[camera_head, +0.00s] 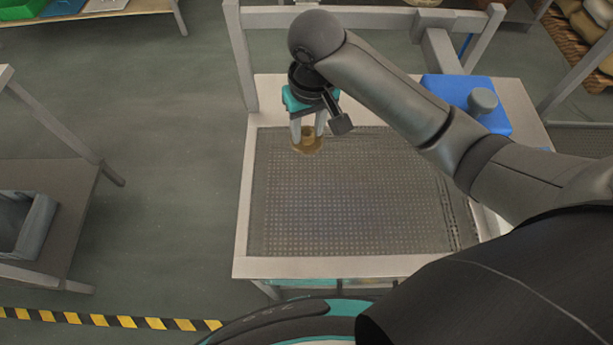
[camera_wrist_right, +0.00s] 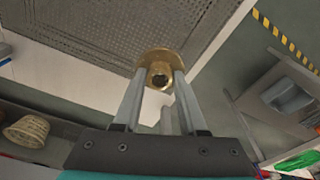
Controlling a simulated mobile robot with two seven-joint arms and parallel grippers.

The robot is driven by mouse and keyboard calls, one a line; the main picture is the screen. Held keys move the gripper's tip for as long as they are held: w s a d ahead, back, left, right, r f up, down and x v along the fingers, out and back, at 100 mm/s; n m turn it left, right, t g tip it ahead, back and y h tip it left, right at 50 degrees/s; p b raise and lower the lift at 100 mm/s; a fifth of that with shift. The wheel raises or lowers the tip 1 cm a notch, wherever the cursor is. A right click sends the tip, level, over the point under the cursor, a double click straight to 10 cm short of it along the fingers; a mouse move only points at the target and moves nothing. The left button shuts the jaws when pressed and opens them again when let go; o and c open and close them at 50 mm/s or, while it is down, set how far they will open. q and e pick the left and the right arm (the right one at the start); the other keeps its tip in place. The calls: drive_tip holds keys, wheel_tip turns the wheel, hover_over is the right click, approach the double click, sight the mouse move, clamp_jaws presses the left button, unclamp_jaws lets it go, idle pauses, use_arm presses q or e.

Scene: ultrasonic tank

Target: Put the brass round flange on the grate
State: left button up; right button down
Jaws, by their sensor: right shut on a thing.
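The brass round flange (camera_head: 306,147) is held between the fingertips of my right gripper (camera_head: 308,128), over the far left part of the grate. In the right wrist view, the flange (camera_wrist_right: 159,66) shows its round rim and central hole between the two fingers of my right gripper (camera_wrist_right: 158,82). The grate (camera_head: 350,200) is a grey perforated sheet set in the pale frame of a table; it also shows in the right wrist view (camera_wrist_right: 120,25). I cannot tell whether the flange touches the grate or hangs above it. My left gripper is not in view.
A blue box (camera_head: 455,88) with a grey knob stands at the table's back right. A metal post (camera_head: 241,60) rises at the back left corner. A side table with a grey bin (camera_head: 28,225) stands at the left. Most of the grate is bare.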

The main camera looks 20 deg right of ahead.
wheel_tip(320, 180, down, 16)
drive_tip(key=b, duration=0.2)
drive_tip(key=shift+w+r+b, duration=0.1)
drive_tip(key=shift+r+b, duration=0.1)
drive_tip(key=shift+b, duration=0.1)
drive_tip(key=shift+f+b, duration=0.45)
drive_tip(key=shift+f, duration=1.55)
drive_tip(key=shift+f, duration=0.1)
drive_tip(key=shift+c, duration=2.3)
unclamp_jaws()
drive_tip(key=shift+f, duration=0.1)
wheel_tip(320, 180, up, 12)
drive_tip(key=s+p, duration=0.1)
drive_tip(key=p, duration=0.1)
drive_tip(key=shift+s+p, duration=0.25)
drive_tip(key=shift+p, duration=0.1)
